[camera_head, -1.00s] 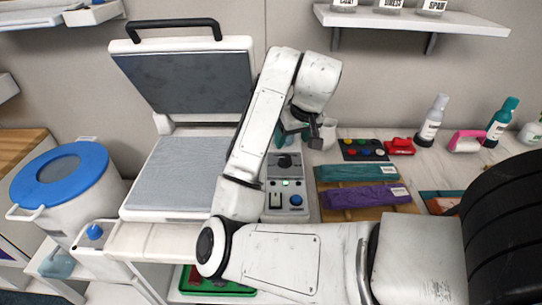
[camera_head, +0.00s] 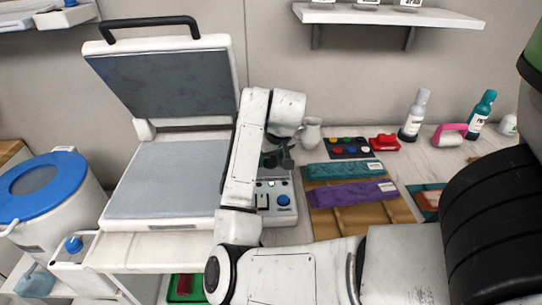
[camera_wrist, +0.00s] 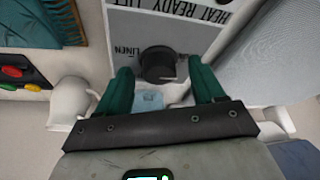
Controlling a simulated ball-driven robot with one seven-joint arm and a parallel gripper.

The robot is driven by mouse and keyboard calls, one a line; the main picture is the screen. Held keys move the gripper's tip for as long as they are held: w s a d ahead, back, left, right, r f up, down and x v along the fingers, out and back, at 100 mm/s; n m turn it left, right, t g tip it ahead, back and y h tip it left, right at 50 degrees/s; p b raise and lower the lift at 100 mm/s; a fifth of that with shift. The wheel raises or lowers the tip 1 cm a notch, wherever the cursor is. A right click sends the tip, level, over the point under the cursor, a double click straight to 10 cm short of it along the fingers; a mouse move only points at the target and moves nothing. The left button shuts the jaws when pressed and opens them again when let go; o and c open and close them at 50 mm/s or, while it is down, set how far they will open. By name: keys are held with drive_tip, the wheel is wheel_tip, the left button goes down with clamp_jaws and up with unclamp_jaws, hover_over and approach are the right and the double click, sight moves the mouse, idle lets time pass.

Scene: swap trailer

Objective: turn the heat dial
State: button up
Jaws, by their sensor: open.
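The heat dial (camera_wrist: 158,64) is a round black knob with a light pointer mark on the pale control panel (camera_wrist: 195,30). In the wrist view it appears between and slightly beyond the fingertips of my gripper (camera_wrist: 160,78). The teal fingers are open, one on each side of it, with nothing held. I cannot tell whether either finger touches it. The panel also shows in the head view (camera_head: 287,215), right of the heat press, with a blue button (camera_head: 283,200). There my gripper (camera_head: 284,160) is over the panel's far end, and my arm hides much of the dial.
The heat press (camera_head: 165,180) stands open left of the panel.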

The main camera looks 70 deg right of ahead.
drive_tip(key=shift+c, duration=0.5)
drive_tip(key=c, duration=0.9)
drive_tip(key=m+g+p, duration=0.1)
drive_tip(key=m, duration=0.2)
drive_tip(key=m+g+h, duration=0.1)
drive_tip(key=m, duration=0.1)
drive_tip(key=shift+w+a+m+p, duration=0.1)
drive_tip(key=shift+w+m+p, duration=0.05)
drive_tip(key=shift+m+p, duration=0.25)
drive_tip(key=m+g, duration=0.1)
drive_tip(key=m, duration=0.2)
drive_tip(key=m+g, duration=0.1)
drive_tip(key=m, duration=0.1)
drive_tip(key=shift+w+m, duration=0.15)
drive_tip(key=shift+m, duration=0.25)
drive_tip(key=shift+c, duration=0.2)
drive_tip(key=o, duration=1)
